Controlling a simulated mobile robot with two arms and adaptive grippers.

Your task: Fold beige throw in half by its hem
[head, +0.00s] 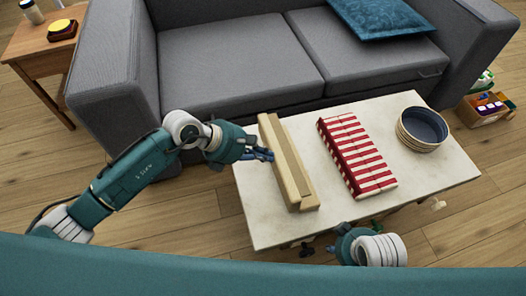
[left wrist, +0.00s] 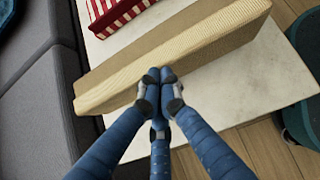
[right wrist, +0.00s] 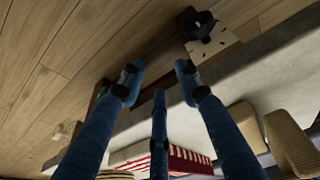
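The beige throw (head: 284,165) lies as a long folded strip on the left part of the pale table, its layers making a step along its length. My left gripper (head: 268,155) is at its left long side. In the left wrist view the fingertips (left wrist: 160,77) are together on the lower edge of the beige throw (left wrist: 190,47), with cloth apparently pinched between them. My right gripper, low at the table's front edge, shows its hand in the head view. In the right wrist view its fingers (right wrist: 158,75) are spread and empty, with the beige throw (right wrist: 291,143) apart from them.
A red-and-white striped cloth (head: 356,157) lies right of the throw, with a round dark-lined bowl (head: 422,130) beyond it. The table (head: 270,225) has bare room at its front left. A grey sofa (head: 235,65) stands close behind it.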

